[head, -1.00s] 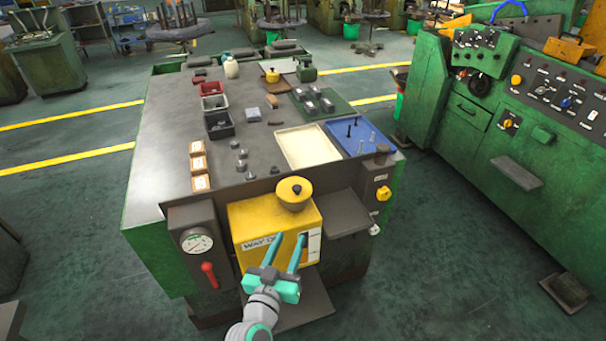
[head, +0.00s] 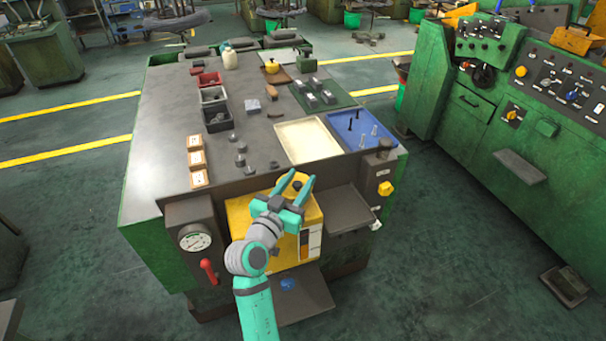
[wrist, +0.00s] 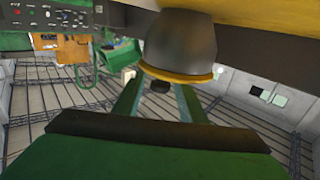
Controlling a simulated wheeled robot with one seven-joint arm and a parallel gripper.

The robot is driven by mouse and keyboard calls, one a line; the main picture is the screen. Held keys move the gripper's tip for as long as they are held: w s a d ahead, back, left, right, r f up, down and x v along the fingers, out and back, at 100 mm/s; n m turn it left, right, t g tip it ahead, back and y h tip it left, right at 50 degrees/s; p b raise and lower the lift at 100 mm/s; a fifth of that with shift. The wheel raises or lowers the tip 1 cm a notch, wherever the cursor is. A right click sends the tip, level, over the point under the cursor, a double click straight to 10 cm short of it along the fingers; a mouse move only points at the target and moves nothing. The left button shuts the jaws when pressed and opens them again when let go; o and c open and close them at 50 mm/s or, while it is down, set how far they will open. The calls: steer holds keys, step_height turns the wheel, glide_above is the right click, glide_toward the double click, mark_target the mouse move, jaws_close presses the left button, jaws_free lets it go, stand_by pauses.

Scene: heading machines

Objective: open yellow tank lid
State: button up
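The yellow tank (head: 238,218) is set in the front of the green workbench. Its round yellow lid with a dark knob (head: 297,186) is on top, partly covered by my gripper (head: 293,187). My gripper is open, with its teal fingers reaching over the lid and the knob showing between the fingertips. In the wrist view, the yellow lid rim (wrist: 185,80) shows below a dark neck (wrist: 180,45).
A dark side shelf (head: 343,207) juts out right of the tank. A gauge (head: 195,238) and red lever (head: 208,269) are at left. A cream tray (head: 306,140) and blue tray (head: 362,130) lie behind. A green machine (head: 500,110) stands right, with clear floor between.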

mark_target(303, 181)
steer(key=shift+x, duration=1.55)
jaws_close()
